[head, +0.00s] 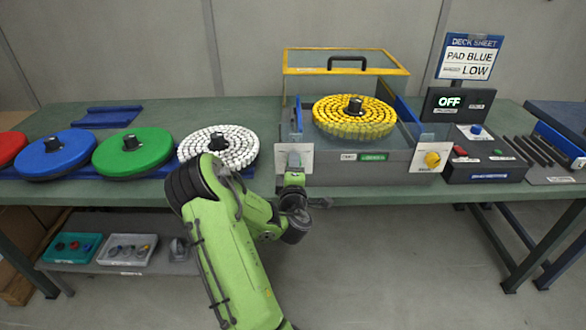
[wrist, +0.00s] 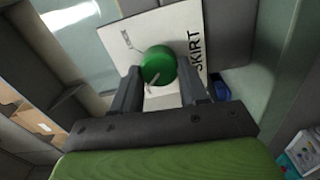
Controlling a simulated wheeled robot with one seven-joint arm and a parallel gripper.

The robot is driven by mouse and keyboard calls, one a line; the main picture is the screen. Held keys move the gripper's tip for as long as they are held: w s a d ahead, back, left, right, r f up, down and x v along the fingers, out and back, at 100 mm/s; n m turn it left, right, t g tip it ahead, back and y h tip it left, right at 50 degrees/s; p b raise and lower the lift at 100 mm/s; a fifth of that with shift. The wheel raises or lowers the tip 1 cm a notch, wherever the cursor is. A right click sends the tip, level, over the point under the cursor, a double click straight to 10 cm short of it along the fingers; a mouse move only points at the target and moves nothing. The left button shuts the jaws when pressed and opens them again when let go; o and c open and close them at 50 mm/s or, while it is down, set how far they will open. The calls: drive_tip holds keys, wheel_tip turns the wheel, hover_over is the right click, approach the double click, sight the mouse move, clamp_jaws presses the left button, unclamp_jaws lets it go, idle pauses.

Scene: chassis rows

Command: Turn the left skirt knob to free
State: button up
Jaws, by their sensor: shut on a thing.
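The left skirt knob is a round green knob (wrist: 158,66) on a white plate (wrist: 136,40) marked SKIRT in the wrist view. A white pointer line on it aims toward the lower left of that view. My gripper (wrist: 162,88) has a finger on each side of the knob and is shut on it. In the head view my gripper (head: 294,168) is at the white plate on the left front of the grey machine (head: 385,165), and it hides the knob. A yellow knob (head: 432,160) sits on the right plate.
A yellow-framed clear lid (head: 345,62) stands raised above a yellow pad (head: 354,115). Blue, green and white discs (head: 218,146) lie left on the green bench (head: 150,195). A control box showing OFF (head: 450,102) stands right. Trays (head: 127,249) sit on a shelf below.

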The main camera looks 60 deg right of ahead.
drive_tip(key=shift+n, duration=0.6)
drive_tip(key=shift+f, duration=0.1)
drive_tip(key=o, duration=1.1)
drive_tip(key=shift+c, duration=0.2)
drive_tip(key=shift+w, duration=0.1)
